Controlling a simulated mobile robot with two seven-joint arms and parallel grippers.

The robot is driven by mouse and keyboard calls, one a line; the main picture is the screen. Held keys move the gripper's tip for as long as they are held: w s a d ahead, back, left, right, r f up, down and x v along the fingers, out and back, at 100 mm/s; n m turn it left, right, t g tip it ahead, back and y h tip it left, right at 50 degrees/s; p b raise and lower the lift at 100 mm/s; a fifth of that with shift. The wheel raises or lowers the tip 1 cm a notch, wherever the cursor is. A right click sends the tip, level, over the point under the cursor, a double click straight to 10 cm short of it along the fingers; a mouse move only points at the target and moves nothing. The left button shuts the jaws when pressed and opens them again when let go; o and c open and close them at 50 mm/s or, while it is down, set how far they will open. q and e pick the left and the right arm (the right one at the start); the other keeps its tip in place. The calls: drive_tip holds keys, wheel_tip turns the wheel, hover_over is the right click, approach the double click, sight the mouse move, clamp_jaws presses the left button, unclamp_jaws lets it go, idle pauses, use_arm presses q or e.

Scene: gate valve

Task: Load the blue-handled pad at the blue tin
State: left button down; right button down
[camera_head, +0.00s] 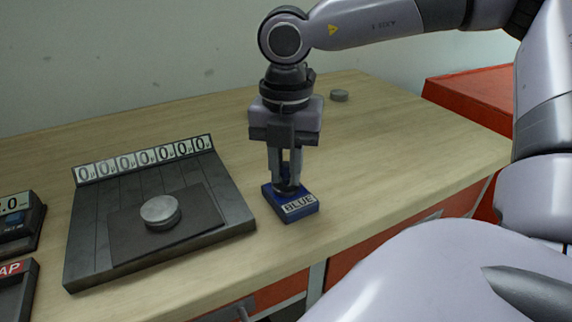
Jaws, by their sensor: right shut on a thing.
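The blue tin (301,210) is a small low box labelled "BLUE" on the wooden table, right of the dark board. My right gripper (286,183) points straight down over the tin, with its fingertips at the tin's top. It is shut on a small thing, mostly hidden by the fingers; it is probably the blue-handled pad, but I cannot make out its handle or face. A dark round part (288,190) shows at the fingertips, at or just above the tin's top; I cannot tell if they touch. My left gripper is not in view.
A dark sloped board (90,230) with a row of number cards (145,158) holds a grey round disc (160,211). Dark boxes stand at the left edge. The table right of the tin is clear.

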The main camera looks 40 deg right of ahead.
sight(286, 163)
drive_tip(key=shift+f+b, duration=0.1)
drive_tip(key=shift+b, duration=0.35)
idle(1.1)
idle(0.5)
drive_tip(key=shift+r+p, duration=1.9)
drive_tip(key=shift+r, duration=1.65)
drive_tip(key=shift+f, duration=0.1)
wheel_tip(286, 163, down, 7)
drive_tip(key=b, duration=0.4)
drive_tip(key=shift+r, duration=0.2)
